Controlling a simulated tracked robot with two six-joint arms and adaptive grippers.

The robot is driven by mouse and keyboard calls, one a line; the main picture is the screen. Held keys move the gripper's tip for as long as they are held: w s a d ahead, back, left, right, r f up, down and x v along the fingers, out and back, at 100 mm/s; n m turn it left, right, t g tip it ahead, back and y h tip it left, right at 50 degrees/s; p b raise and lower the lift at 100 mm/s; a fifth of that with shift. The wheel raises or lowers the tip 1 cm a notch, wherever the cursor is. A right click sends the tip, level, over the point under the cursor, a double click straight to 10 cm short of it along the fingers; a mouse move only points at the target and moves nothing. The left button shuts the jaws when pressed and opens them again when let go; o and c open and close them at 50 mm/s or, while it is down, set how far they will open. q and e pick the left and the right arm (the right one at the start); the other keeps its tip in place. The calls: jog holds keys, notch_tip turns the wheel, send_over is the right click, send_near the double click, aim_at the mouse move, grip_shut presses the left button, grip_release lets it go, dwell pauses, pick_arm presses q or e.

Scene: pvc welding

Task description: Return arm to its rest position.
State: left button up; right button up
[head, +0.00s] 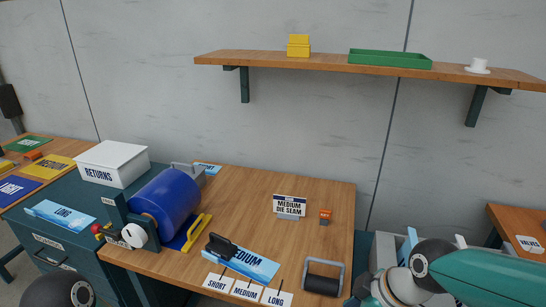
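My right arm (490,275) comes in from the lower right, with a teal link and a white wrist (400,287). Its far end reaches the bottom edge beside the workbench's right side, and I cannot make out the fingers there. A dark rounded part of my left arm (60,292) shows at the bottom left corner. My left gripper is outside the picture. I see nothing held by either arm.
The wooden bench (250,190) holds a blue drum (166,200), a yellow-handled tool (197,232), a "MEDIUM" card (250,262), a black roller (322,284) and a "MEDIUM DIE SEAM" sign (289,206). A white returns box (112,163) stands left. A shelf (340,66) hangs above.

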notch_tip(320, 180, down, 15)
jog(key=s+a+m+g+p, duration=0.1)
jog(key=s+a+m+p, duration=0.1)
jog(key=m, duration=0.4)
jog(key=s+f+m+g+p, duration=0.1)
jog(key=s+f+m, duration=0.8)
jog(key=f, duration=0.4)
jog(key=shift+s+a+f, duration=0.3)
jog(key=shift+s+f, duration=0.05)
jog(key=shift+s, duration=0.5)
